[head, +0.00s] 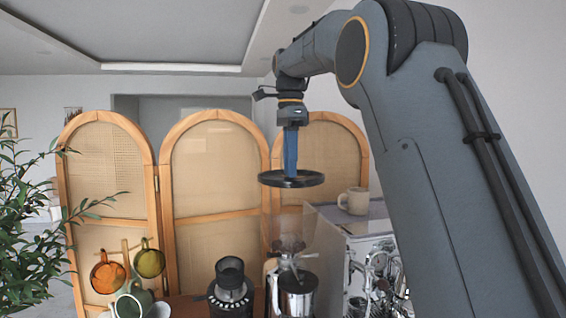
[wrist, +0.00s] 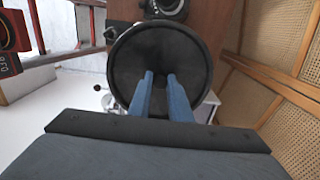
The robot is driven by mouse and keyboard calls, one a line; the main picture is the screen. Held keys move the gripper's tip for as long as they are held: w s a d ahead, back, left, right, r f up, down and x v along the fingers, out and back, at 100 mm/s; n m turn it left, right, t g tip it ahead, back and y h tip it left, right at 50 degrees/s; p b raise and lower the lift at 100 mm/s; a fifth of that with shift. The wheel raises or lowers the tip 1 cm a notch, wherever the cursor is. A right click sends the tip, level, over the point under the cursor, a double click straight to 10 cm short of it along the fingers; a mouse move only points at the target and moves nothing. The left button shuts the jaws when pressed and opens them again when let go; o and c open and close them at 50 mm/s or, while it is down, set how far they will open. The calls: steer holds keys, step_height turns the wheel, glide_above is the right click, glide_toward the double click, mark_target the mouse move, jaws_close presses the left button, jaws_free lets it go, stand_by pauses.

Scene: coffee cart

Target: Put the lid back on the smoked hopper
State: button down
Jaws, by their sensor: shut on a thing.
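My gripper (head: 291,172) points straight down in the head view, its blue fingers shut on the black round lid (head: 303,181). The lid hangs about level. The clear smoked hopper (head: 290,228) is faint below it, on top of a steel grinder (head: 298,300). The lid is above the hopper; whether its edge touches the hopper rim I cannot tell. In the wrist view my gripper (wrist: 160,76) meets the middle of the lid (wrist: 185,50), and the lid hides the hopper.
A black grinder (head: 230,285) stands left of the steel one. A shiny coffee machine (head: 372,268) with a beige mug (head: 354,201) on top stands close on the right. Hanging mugs (head: 149,262), a plant (head: 35,215) and a folding screen (head: 215,175) are left and behind.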

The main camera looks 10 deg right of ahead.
steer(key=shift+w, duration=0.2)
steer(key=shift+f, duration=0.15)
steer(key=shift+a+f, duration=0.15)
steer(key=shift+f, duration=1.6)
steer(key=shift+f+b, duration=0.65)
steer(key=shift+f, duration=0.6)
steer(key=shift+a+p, duration=0.1)
steer(key=shift+p, duration=0.55)
steer(key=shift+f, duration=0.15)
stand_by(0.3)
